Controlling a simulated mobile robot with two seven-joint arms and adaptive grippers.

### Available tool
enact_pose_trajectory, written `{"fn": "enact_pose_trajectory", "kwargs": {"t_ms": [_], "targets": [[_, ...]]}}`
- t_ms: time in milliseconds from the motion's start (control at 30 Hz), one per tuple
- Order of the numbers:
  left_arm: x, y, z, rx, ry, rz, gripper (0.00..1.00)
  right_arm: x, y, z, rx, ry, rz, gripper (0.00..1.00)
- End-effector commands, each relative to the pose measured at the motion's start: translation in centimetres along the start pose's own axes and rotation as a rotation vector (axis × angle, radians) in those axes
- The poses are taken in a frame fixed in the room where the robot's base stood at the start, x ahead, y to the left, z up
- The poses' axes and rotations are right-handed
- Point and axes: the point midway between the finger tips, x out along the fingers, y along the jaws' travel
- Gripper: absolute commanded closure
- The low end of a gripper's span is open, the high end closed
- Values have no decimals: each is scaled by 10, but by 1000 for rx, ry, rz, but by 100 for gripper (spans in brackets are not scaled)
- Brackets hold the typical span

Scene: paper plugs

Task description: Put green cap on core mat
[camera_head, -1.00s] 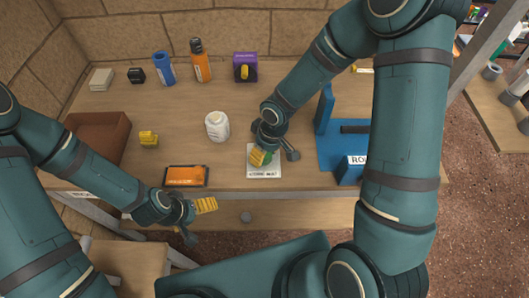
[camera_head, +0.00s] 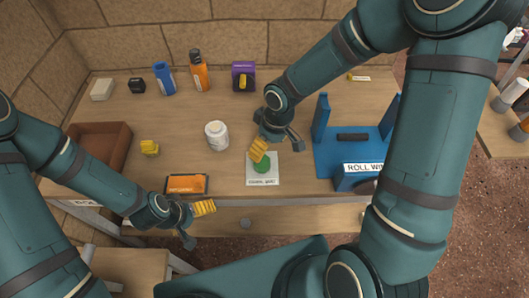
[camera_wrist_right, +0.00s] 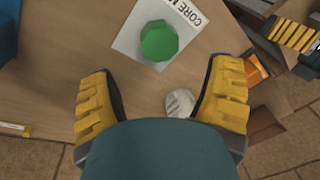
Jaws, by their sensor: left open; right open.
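The green cap (camera_head: 262,163) rests on the white core mat (camera_head: 266,179), near the mat's back edge in the head view. In the right wrist view the octagonal green cap (camera_wrist_right: 159,41) lies flat on the core mat (camera_wrist_right: 128,38), whose printed label is partly cut off. My right gripper (camera_head: 276,148) is open and empty, just behind the cap; its fingers (camera_wrist_right: 160,95) are wide apart in the wrist view, with the cap beyond them. My left gripper (camera_head: 197,222) is open and empty in front of the table edge.
A blue fixture (camera_head: 325,160) stands right of the mat. A brown tray (camera_head: 118,142) is at the left; several items line the back.

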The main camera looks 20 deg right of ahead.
Motion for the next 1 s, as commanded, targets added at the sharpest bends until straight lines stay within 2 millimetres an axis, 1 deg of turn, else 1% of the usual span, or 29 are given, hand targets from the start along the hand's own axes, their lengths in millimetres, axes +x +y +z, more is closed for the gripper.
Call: {"fn": "enact_pose_trajectory", "kwargs": {"t_ms": [33,100,200,300,1000], "targets": [[-4,2,-2,-1,3,0,0,-12,1,0,4,3,2,20],[-6,2,-3,-2,6,-1,0,-23,0,0,2,3,2,20],[-8,3,-4,-3,8,-1,0,-33,0,0,2,1,1,20],[-9,3,-5,-3,10,-1,0,-39,0,0,1,1,1,20],[-9,3,-5,-3,11,-1,0,-41,0,0,1,0,-1,20]]}}
